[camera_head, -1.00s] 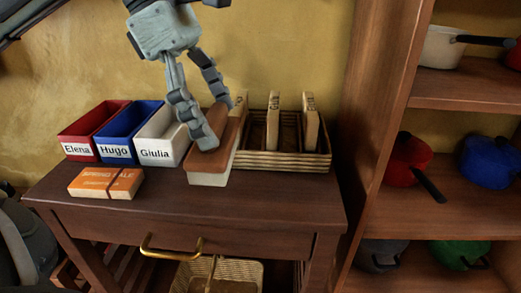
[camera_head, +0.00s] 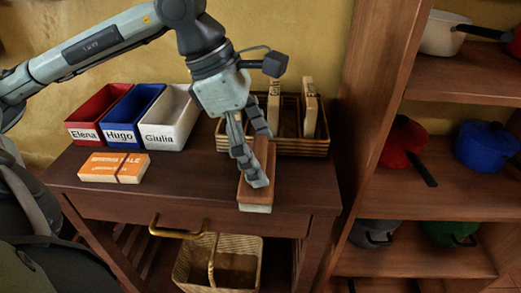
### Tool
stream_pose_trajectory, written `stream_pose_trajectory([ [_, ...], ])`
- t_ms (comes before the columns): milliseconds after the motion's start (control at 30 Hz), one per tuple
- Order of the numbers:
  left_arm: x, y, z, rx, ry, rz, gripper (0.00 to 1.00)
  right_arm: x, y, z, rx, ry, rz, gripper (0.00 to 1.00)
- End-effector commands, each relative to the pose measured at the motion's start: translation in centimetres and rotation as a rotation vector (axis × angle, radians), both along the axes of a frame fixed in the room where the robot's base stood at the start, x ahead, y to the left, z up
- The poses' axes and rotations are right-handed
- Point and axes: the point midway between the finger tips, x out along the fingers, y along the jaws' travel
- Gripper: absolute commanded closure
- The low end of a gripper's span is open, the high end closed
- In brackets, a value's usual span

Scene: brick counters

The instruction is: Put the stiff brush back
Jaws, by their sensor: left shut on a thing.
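The stiff brush (camera_head: 256,196) has a brown wooden back and a pale bristle block below it. My left gripper (camera_head: 258,165) is shut on it from above, with its fingers along the two sides of the wooden back. The brush is at the front right of the dark wooden table, in front of the wicker tray (camera_head: 300,147). I cannot tell whether its bristles touch the table top. My right gripper does not show.
Red (camera_head: 92,112), blue (camera_head: 128,118) and white (camera_head: 170,120) bins labelled Elena, Hugo and Giulia stand at the left. An orange box (camera_head: 114,167) lies before them. Upright wooden dividers (camera_head: 309,107) stand in the tray. A shelf with pots is at right.

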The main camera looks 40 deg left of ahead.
Motion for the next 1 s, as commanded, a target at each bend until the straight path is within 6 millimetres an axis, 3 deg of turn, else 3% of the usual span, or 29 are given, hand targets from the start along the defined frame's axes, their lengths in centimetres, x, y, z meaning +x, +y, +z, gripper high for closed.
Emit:
stream_pose_trajectory([
  [367, 0.0, 0.0, -0.2, -0.001, -0.001, 0.000, 0.42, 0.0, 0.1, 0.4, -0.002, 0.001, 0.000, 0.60],
  [400, 0.0, 0.0, -0.2, 0.000, 0.000, 0.000, 0.10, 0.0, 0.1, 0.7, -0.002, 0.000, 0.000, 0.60],
  [500, 0.0, 0.0, -0.2, 0.000, 0.000, 0.000, 0.00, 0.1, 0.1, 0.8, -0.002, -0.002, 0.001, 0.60],
  [900, 0.0, 0.0, 0.2, 0.000, 0.000, 0.000, 0.00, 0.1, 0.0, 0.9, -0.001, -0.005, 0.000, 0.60],
  [1000, -0.1, 0.4, 1.1, 0.002, -0.003, 0.002, 0.00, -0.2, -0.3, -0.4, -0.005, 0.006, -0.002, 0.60],
])
